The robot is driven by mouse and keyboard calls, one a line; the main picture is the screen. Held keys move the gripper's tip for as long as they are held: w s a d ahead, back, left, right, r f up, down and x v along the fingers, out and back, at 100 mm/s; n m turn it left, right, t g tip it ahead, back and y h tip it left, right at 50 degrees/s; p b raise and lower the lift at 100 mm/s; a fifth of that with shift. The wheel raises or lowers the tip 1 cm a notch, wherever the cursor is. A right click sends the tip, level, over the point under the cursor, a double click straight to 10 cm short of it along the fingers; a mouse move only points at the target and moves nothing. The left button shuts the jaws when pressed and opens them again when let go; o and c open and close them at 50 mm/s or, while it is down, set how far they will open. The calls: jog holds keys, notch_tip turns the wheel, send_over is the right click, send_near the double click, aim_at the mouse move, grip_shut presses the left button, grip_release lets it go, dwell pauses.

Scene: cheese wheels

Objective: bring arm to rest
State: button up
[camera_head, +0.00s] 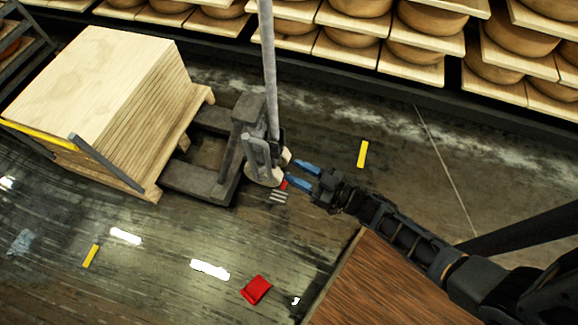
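My gripper (301,175) has two blue-tipped fingers with a clear gap between them. It is open, and I see nothing held between the fingers. It points left, next to the base of the pallet jack's handle (268,70). In this one view I cannot tell whether the fingertips touch the jack. My black arm (405,232) stretches from the lower right corner toward the middle of the picture, over the corner of a brown wooden surface (385,290).
The pallet jack (200,180) stands under a pallet with stacked boards (95,75). Shelves of cheese wheels (430,20) line the back. A red object (256,290) and yellow strips (362,153) lie on the floor. The floor at centre right is mostly clear.

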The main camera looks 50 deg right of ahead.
jog(key=shift+s, duration=0.2)
dwell(0.5)
jog(key=s+a+r+g+p, duration=0.1)
jog(key=s+r, duration=0.5)
jog(key=r, duration=0.6)
jog(key=s+a+r+g+h+p, duration=0.1)
jog(key=s+a+r+p, duration=0.2)
jog(key=r, duration=0.9)
jog(key=s+a+r+m+g+p, duration=0.1)
jog(key=s+a+r+p, duration=0.1)
jog(key=s+a+r, duration=0.3)
jog(key=s+r, duration=0.4)
jog(key=r, duration=0.3)
jog(key=shift+s+h, duration=0.2)
jog(key=shift+h, duration=0.2)
jog(key=shift+f, duration=0.1)
